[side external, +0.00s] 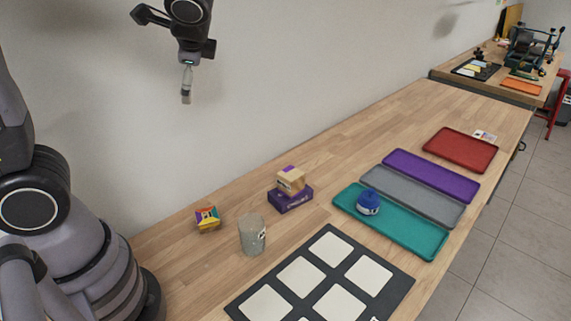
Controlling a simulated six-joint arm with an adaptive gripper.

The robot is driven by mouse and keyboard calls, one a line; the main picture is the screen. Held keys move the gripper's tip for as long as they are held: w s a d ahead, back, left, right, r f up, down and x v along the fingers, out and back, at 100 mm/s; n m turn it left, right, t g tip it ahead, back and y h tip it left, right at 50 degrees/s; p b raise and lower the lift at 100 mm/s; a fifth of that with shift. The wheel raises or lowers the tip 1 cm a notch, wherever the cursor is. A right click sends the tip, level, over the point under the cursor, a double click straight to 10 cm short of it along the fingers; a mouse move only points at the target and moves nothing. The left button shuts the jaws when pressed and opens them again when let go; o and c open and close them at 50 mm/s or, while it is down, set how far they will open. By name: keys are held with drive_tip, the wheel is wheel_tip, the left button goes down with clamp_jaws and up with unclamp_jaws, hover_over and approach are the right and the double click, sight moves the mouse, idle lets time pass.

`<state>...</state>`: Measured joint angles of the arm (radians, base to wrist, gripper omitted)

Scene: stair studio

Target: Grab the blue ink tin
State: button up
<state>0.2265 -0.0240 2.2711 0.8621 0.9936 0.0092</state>
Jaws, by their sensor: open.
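A small round blue tin (368,202) with a pale band or label sits on the teal tray (420,245), near its far left end. My gripper (186,98) hangs high above the table at the upper left, near the wall. It is open, seen nearly edge-on, with nothing visible in it. It is well apart from the blue tin, up and to the left in the picture.
A grey cylinder (252,236), a colourful small box (208,219) and a tan box (291,181) on a purple box (290,200) stand left of the trays. A black mat with pale squares (333,249) lies in front. Grey (437,207), purple (455,187) and red (461,150) trays lie beyond.

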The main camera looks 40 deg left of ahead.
drive_tip(key=w+d+f+m+t+y, duration=0.2)
drive_tip(key=w+f+m, duration=0.25)
drive_tip(key=w, duration=0.45)
drive_tip(key=m+t+h, duration=0.7)
drive_tip(key=m+t, duration=0.2)
drive_tip(key=m, duration=1.2)
approach(366, 203)
drive_tip(key=x, duration=0.6)
drive_tip(key=shift+w+a+f, duration=0.15)
drive_tip(key=shift+w+f, duration=0.1)
drive_tip(key=shift+f, duration=0.2)
drive_tip(key=shift+r+x, duration=0.1)
drive_tip(key=shift+x, duration=1.4)
drive_tip(key=shift+r+x, duration=0.15)
drive_tip(key=shift+x, duration=1.35)
drive_tip(key=shift+w+g+h, duration=0.1)
drive_tip(key=shift+g+h, duration=0.2)
drive_tip(key=shift+c, duration=0.2)
drive_tip(key=c, duration=1.3)
